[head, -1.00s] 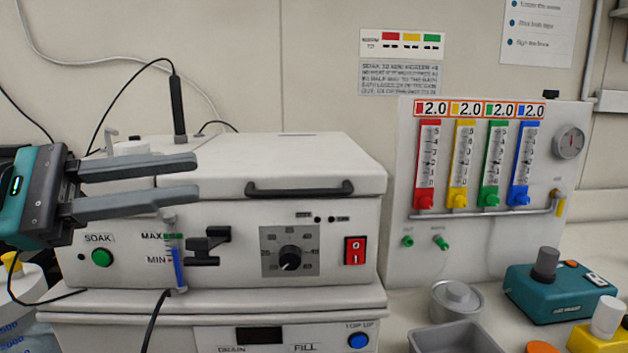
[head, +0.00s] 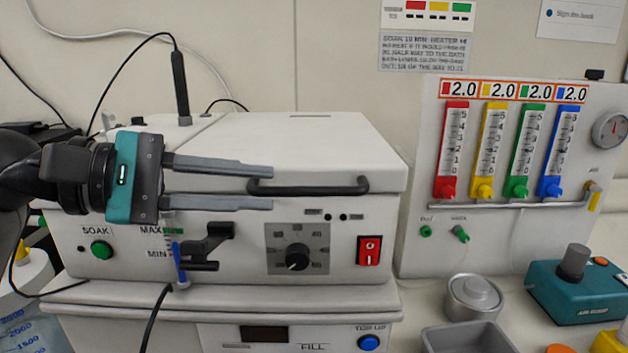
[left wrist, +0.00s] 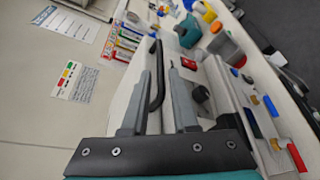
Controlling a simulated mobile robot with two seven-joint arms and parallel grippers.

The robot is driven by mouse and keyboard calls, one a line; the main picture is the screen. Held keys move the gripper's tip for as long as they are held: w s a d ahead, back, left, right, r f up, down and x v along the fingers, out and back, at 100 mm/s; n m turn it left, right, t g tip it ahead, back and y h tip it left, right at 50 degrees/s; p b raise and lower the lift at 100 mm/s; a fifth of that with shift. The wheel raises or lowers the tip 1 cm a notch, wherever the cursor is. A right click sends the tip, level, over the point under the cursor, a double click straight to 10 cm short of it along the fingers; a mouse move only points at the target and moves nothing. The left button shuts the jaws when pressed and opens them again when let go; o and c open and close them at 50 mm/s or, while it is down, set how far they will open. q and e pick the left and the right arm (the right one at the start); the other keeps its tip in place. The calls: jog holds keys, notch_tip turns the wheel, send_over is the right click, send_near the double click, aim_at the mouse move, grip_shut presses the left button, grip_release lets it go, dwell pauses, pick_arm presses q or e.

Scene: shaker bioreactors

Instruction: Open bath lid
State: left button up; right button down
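The bath is a white box with a closed white lid (head: 300,145). A black bar handle (head: 310,188) runs along the lid's front edge; it also shows in the left wrist view (left wrist: 156,75). My left gripper (head: 272,187) is open. In the head view its fingertips overlap the handle's left end, one above and one below it. In the left wrist view the handle lies between the two fingers, with a gap to the right finger. I cannot tell whether either finger touches it. My right gripper is not in view.
Below the handle are a black latch (head: 205,245), a dial (head: 297,250) and a red switch (head: 368,250). A flowmeter panel (head: 420,170) stands to the right. A metal pot (head: 474,297), a grey tray (head: 468,338) and a teal device (head: 580,290) stand at front right.

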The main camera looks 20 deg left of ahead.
aim_at(302, 189)
pick_arm(q)
jog(key=p+x, duration=0.2)
jog(key=x, duration=0.4)
jog(key=shift+r, duration=0.15)
jog(key=shift+x, duration=0.9)
grip_shut()
dwell(0.7)
